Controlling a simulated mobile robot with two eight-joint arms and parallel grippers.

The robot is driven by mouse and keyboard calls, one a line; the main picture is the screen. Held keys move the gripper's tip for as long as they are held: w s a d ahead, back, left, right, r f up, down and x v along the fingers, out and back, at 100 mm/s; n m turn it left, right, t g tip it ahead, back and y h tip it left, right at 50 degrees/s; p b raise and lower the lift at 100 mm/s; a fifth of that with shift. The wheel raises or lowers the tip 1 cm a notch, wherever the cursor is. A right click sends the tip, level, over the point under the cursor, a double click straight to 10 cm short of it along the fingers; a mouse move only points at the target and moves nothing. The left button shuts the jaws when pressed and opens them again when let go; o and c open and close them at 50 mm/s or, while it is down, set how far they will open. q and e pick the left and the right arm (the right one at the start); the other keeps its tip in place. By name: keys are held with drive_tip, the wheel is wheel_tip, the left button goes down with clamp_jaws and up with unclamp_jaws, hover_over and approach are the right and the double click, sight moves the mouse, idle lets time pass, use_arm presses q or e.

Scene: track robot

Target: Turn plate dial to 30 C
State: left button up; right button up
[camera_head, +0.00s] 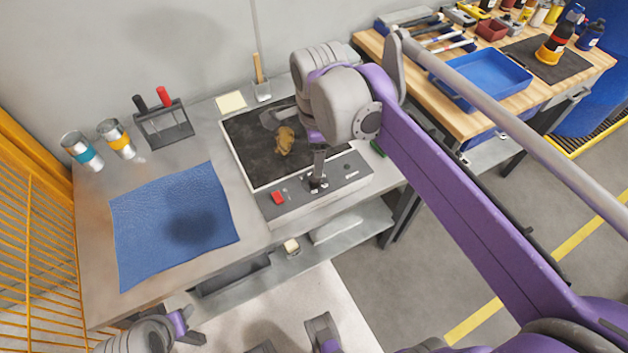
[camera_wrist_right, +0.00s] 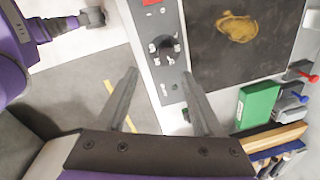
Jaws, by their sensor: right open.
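The hot plate has a dark square top (camera_head: 250,155) with a brownish-yellow patch (camera_head: 284,140) on it, and a grey front panel (camera_head: 340,180). The round dark dial (camera_wrist_right: 165,47) sits on this panel with small white marks around it. A red switch (camera_head: 278,198) is at the panel's left. My right gripper (camera_wrist_right: 160,73) is open and reaches down over the panel. In the right wrist view the dial shows just beyond and between its fingertips; contact cannot be told. The dial's setting is unreadable. My left gripper (camera_head: 188,333) is at the lower left of the head view, away from the plate.
A green block (camera_wrist_right: 257,105) is close to the plate's right side. A wooden bench (camera_head: 460,122) with a blue tray (camera_head: 485,80) stands right.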

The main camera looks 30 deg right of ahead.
sight(315, 180)
drive_tip(key=f+m+b, duration=0.1)
drive_tip(key=f, duration=0.2)
drive_tip(key=w+f+m+b, duration=0.1)
drive_tip(key=f, duration=0.3)
drive_tip(key=w+f+m, duration=0.1)
drive_tip(key=f, duration=0.2)
drive_tip(key=shift+w+d+f+g+b, duration=0.1)
drive_tip(key=shift+d+f+g+b, duration=0.3)
clamp_jaws()
